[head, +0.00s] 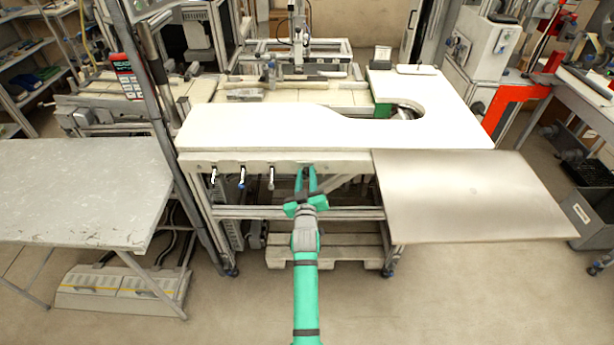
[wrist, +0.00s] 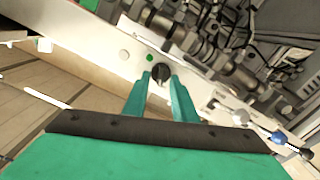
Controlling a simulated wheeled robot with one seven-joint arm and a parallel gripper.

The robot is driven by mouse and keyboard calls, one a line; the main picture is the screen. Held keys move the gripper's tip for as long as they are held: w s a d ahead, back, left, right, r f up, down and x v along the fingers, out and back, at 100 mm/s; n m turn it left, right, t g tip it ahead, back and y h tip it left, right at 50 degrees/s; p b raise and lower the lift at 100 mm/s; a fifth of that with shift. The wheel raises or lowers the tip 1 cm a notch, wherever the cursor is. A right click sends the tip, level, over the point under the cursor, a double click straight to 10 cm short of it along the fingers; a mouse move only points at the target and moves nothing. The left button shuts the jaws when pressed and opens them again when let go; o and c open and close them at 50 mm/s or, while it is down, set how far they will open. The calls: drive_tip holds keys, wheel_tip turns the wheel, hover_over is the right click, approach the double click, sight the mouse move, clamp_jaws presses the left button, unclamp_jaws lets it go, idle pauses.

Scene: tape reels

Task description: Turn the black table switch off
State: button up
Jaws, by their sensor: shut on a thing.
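The black table switch (wrist: 161,72) is a small round black knob on the pale front rail under the table top. In the wrist view it sits between the fingertips of my gripper (wrist: 160,82), and the green fingers are closed around its two sides. In the head view my gripper (head: 307,183) reaches the front rail from below, and its fingers hide the switch. The exact angle of the knob is not clear.
A white table top (head: 270,130) overhangs the rail. Several handles, one blue-tipped (head: 242,177), hang from the rail to the left. A bare metal plate (head: 465,195) juts out at the right, and a grey table (head: 85,190) stands at the left.

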drive_tip(key=shift+f+n, duration=0.15)
drive_tip(key=shift+n, duration=1.15)
drive_tip(key=o, duration=1)
drive_tip(key=shift+a, duration=0.1)
drive_tip(key=s, duration=1.1)
